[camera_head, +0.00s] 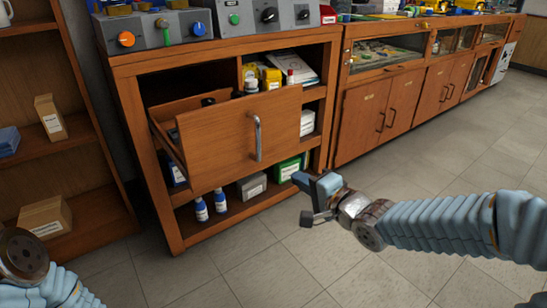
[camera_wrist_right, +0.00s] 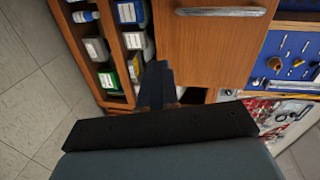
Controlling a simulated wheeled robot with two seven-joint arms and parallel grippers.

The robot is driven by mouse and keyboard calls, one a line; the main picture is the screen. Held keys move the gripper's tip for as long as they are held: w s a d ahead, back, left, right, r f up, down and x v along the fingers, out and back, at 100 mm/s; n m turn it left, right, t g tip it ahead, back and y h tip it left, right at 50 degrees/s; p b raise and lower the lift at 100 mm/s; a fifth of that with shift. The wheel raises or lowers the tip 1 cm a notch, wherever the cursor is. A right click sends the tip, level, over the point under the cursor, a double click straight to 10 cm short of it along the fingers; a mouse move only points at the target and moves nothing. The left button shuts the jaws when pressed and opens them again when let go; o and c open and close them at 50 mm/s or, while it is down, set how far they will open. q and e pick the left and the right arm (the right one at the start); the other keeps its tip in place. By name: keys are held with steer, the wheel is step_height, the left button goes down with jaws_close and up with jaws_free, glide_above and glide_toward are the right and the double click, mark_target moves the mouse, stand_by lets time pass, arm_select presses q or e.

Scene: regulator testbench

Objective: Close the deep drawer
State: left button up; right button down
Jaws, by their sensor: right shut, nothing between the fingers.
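The deep drawer (camera_head: 215,128) is pulled out of the wooden bench, with a gap behind its front panel. Its vertical metal handle (camera_head: 257,138) is on the front; in the right wrist view the front panel (camera_wrist_right: 208,55) and handle (camera_wrist_right: 220,11) show at the top. My right gripper (camera_head: 303,186) is to the right of and below the drawer front, apart from the handle. Its fingers (camera_wrist_right: 155,85) are shut and empty in the wrist view. Of my left arm only a part shows at the lower left; its gripper is out of frame.
Shelves below and beside the drawer hold bottles (camera_head: 210,205), a grey box (camera_head: 252,186) and a green box (camera_head: 287,168). A shelf unit (camera_head: 90,150) with cartons stands at left. Closed cabinets (camera_head: 400,105) continue at right. The tiled floor in front is clear.

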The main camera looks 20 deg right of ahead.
steer(key=m+t+b, duration=0.1)
steer(key=t, duration=0.1)
glide_toward(266, 134)
steer(key=shift+y, duration=0.4)
steer(key=b+x, duration=0.1)
steer(key=x, duration=0.2)
steer(key=b+x, duration=0.1)
steer(key=x, duration=0.1)
steer(key=shift+w+d+f, duration=0.1)
steer(key=shift+w+f, duration=0.15)
steer(key=shift+w, duration=0.2)
arm_select(q)
steer(key=shift+f, duration=2.05)
arm_select(e)
steer(key=shift+w+a, duration=0.2)
steer(key=shift+w, duration=0.3)
